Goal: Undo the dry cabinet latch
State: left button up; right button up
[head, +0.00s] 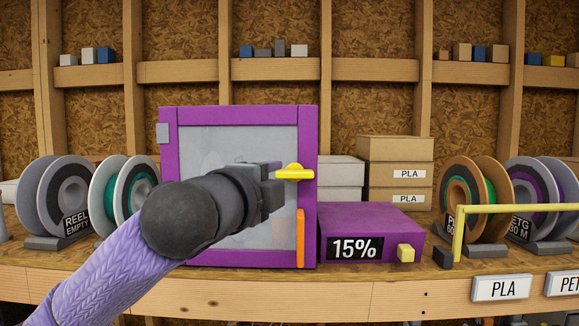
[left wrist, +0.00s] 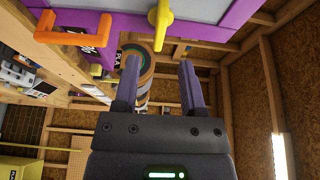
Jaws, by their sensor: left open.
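The dry cabinet (head: 240,117) is a purple box with a pale see-through door, and its door is shut. A yellow latch (head: 294,174) lies level across the right side of the door frame. An orange upright handle (head: 300,238) is below it. My left gripper (head: 272,184) is in front of the door, just left of the latch. In the left wrist view the latch (left wrist: 160,25) shows past the fingertips, in line with the gap between them. The open left gripper (left wrist: 157,75) holds nothing. My left arm hides part of the door. My right gripper is not in view.
A purple box reading 15% (head: 371,222) stands right of the cabinet, with a yellow button (head: 405,253). Filament reels stand on both sides, including a green one (head: 110,190). Cartons (head: 395,150) are behind. A yellow bar (head: 520,209) spans the right.

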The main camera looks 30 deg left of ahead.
aim_at(291, 176)
pick_arm(q)
jog(key=w, duration=0.2)
jog(key=w+p, duration=0.1)
jog(key=w+a+p, duration=0.1)
jog(key=w, duration=0.1)
jog(key=shift+w+r, duration=0.15)
jog(key=shift+w, duration=0.6)
jog(key=shift+f, duration=0.2)
grip_shut()
